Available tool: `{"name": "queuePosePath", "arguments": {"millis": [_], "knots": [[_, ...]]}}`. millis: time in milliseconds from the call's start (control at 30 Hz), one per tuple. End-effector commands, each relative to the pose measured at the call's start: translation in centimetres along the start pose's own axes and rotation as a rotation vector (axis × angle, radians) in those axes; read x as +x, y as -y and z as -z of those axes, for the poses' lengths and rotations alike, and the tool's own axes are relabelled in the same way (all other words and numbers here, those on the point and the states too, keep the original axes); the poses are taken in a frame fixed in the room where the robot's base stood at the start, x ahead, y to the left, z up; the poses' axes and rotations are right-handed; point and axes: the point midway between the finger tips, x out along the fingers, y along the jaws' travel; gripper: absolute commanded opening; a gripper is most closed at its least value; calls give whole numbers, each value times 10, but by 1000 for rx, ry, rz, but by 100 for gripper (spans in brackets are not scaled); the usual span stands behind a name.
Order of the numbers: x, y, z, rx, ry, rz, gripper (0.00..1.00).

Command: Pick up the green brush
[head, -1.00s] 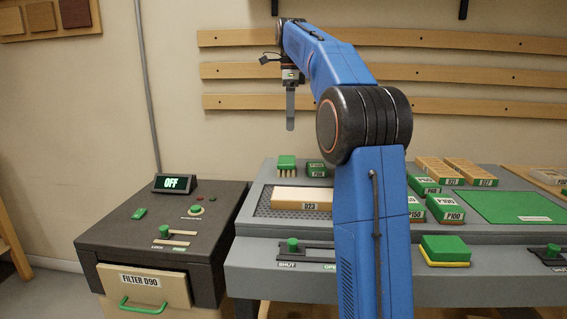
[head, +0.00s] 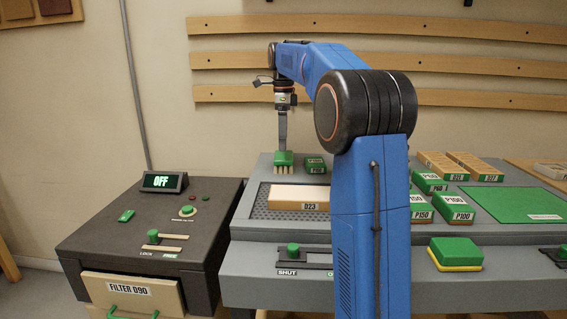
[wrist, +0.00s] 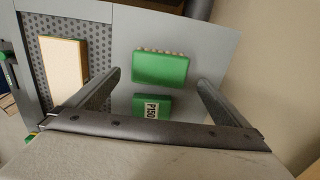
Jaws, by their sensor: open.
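The green brush (head: 284,160) stands bristles down at the back left of the grey bench, behind the perforated panel. In the wrist view, its green top (wrist: 162,70) shows with pale bristles along one edge. My gripper (head: 283,148) points straight down and its fingertips are at or just above the brush. In the wrist view, my gripper (wrist: 159,77) is open, with one finger on each side of the brush's line and gaps to both. I cannot tell how far the fingertips reach down beside it.
A small green labelled block (head: 315,165) stands close to the right of the brush. A pale block marked D23 (head: 298,198) lies on the perforated panel (head: 262,203) in front. More labelled blocks (head: 457,208) stand to the right. The dark control box (head: 120,243) is at left, its display reading OFF.

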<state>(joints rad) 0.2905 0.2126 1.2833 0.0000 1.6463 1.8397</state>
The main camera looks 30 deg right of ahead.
Motion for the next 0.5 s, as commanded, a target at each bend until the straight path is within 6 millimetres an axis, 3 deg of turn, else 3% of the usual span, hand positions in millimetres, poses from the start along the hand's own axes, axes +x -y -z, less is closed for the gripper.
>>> {"name": "queuePosePath", "arguments": {"millis": [100, 367, 500], "knots": [[14, 0, 0, 0, 0, -1, 100], [29, -1, 0, 0, 0, -1, 100], [48, -2, 1, 0, 0, -2, 100]]}}
